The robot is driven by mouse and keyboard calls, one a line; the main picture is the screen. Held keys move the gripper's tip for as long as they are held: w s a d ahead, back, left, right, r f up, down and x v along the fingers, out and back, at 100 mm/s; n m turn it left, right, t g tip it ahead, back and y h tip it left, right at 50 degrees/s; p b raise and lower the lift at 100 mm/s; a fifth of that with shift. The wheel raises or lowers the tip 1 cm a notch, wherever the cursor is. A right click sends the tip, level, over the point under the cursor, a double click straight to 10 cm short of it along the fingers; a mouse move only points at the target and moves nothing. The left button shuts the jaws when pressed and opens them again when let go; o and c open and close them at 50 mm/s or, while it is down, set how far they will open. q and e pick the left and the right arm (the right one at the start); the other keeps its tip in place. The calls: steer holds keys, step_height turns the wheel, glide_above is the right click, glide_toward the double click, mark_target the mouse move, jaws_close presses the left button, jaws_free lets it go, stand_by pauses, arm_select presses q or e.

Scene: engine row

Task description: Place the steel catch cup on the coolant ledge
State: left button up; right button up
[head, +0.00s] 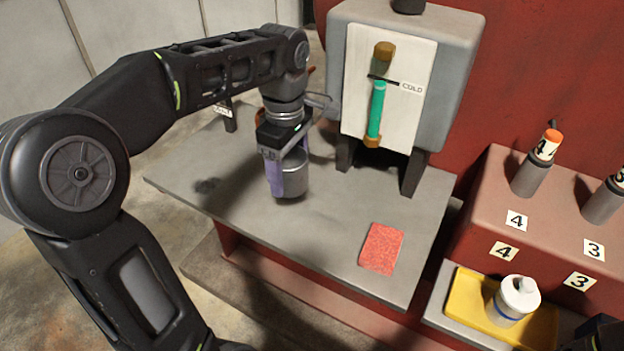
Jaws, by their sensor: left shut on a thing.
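The steel catch cup (294,184) is a small grey metal cup, upright, in the middle of the head view. My left gripper (286,172) comes down over it from above and is shut on it, with the fingers hiding part of its side. The coolant ledge (335,219) is the grey slab below the cup. The cup is over the ledge, left of the coolant tank's legs; I cannot tell whether its base touches the surface. My right gripper is not clearly visible.
The grey coolant tank (455,62) with a green sight tube (376,110) stands at the ledge's back. A red cloth (381,249) lies near the front right. A yellow tray (468,296) holds a white container (517,297). The ledge's front left is clear.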

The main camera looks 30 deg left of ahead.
arm_select(q)
steer(key=shift+a, duration=0.25)
steer(key=shift+d+f, duration=0.15)
steer(key=shift+f, duration=0.4)
glide_above(291, 216)
step_height(291, 216, down, 5)
steer(key=shift+f, duration=0.15)
steer(key=shift+f, duration=0.1)
steer(key=shift+f, duration=1.75)
steer(key=shift+f+b, duration=0.15)
steer(key=shift+b, duration=0.15)
steer(key=o, duration=1.5)
steer(key=shift+c, duration=0.2)
